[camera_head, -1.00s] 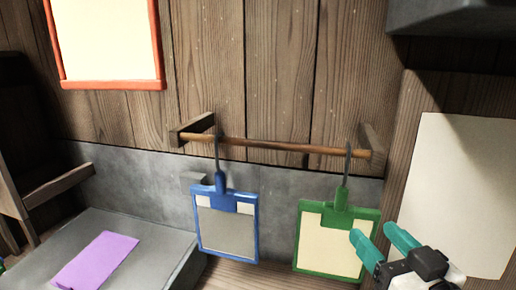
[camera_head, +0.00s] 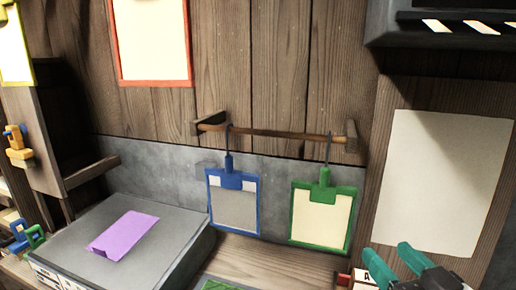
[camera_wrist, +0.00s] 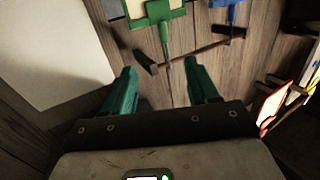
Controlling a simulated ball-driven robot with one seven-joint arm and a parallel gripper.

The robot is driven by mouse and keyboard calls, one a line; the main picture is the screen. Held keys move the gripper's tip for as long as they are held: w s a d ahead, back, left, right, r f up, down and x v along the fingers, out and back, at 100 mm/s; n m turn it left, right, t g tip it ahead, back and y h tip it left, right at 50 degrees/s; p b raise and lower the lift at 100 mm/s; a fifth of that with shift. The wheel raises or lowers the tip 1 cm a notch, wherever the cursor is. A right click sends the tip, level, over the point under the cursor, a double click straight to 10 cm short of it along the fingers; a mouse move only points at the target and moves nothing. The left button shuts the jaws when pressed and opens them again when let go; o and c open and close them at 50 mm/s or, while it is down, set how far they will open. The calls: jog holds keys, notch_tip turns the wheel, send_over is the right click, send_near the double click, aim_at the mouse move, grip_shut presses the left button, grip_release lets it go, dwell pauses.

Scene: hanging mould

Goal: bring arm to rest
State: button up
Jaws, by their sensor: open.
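My gripper (camera_head: 393,266) is at the lower right of the head view, its two teal fingers apart with nothing between them. The fingers also show apart and empty in the wrist view (camera_wrist: 156,88). A green-framed mould (camera_head: 321,216) and a blue-framed mould (camera_head: 233,204) hang by hooks from a wooden rod (camera_head: 275,134) on the wall. My gripper is below and to the right of the green mould, apart from it in the picture. In the wrist view the green mould (camera_wrist: 155,10) and blue mould (camera_wrist: 228,3) are cut off at the top edge.
A grey box (camera_head: 150,252) with a purple sheet (camera_head: 124,235) on it stands at the lower left. A blank paper (camera_head: 440,185) is on the right wall. A dark unit (camera_head: 445,30) juts out at the upper right. A red-framed panel (camera_head: 152,40) hangs above.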

jog(key=s+d+f+m+g+h, duration=0.1)
jog(key=s+d+f+g, duration=0.2)
jog(key=f, duration=0.7)
jog(key=s+f+g+h, duration=0.1)
jog(key=s+f+g, duration=0.3)
jog(key=f, duration=0.7)
jog(key=s+d+f+m+g+h, duration=0.1)
jog(key=s+d+f+g, duration=0.2)
jog(key=s+f+g, duration=0.6)
jog(key=s+f, duration=0.6)
jog(key=s, duration=0.4)
jog(key=shift+s+d+f, duration=0.15)
jog(key=shift+s+f, duration=0.15)
